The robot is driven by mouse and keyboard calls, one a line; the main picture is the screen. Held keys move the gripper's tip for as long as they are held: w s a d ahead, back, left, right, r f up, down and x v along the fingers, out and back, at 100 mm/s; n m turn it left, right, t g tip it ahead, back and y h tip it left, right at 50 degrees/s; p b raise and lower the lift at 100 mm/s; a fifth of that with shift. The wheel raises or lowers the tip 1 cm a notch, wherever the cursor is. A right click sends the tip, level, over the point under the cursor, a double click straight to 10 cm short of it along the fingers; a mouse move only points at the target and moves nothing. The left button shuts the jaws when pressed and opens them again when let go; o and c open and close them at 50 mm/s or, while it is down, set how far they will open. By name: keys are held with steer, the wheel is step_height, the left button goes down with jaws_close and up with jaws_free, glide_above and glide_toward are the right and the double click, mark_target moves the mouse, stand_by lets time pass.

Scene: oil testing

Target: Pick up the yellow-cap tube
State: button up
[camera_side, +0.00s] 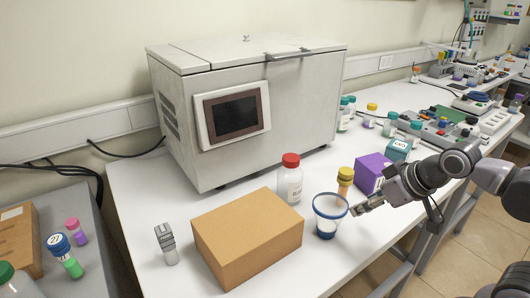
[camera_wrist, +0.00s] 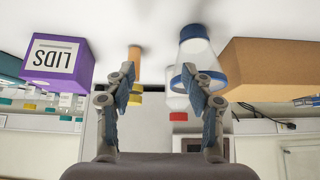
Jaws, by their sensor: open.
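The yellow-cap tube (camera_side: 345,180) stands upright on the white bench, behind and to the right of a clear blue-rimmed vessel (camera_side: 327,228). In the wrist view, which is upside down, the tube (camera_wrist: 135,54) shows an amber body, partly behind the left finger. My gripper (camera_side: 360,208) is open and empty, low over the bench, just right of the vessel and in front of the tube. In the wrist view my gripper (camera_wrist: 158,80) has its fingers spread, with the tube near the left finger and the vessel (camera_wrist: 194,50) partly behind the right finger.
A red-capped bottle (camera_side: 290,182) stands left of the tube, and a cardboard box (camera_side: 246,236) lies farther left. A purple LIDS box (camera_side: 371,173) is close on the right. A large grey machine (camera_side: 225,110) stands behind. Several small bottles stand farther back.

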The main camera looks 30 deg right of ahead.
step_height(320, 180, up, 9)
steer(key=m+g+h, duration=0.2)
steer(key=m+g, duration=0.1)
steer(key=m, duration=0.3)
glide_above(343, 187)
steer(key=s+a, duration=0.1)
steer(key=s, duration=0.2)
step_height(343, 187, down, 4)
steer(key=shift+s+x, duration=0.1)
steer(key=shift+x, duration=1.35)
steer(key=shift+s+x, duration=0.15)
steer(key=shift+x, duration=4.05)
steer(key=shift+w+d+r, duration=0.1)
steer(key=shift+w+d, duration=0.05)
steer(key=shift+d, duration=0.05)
steer(key=c, duration=1.1)
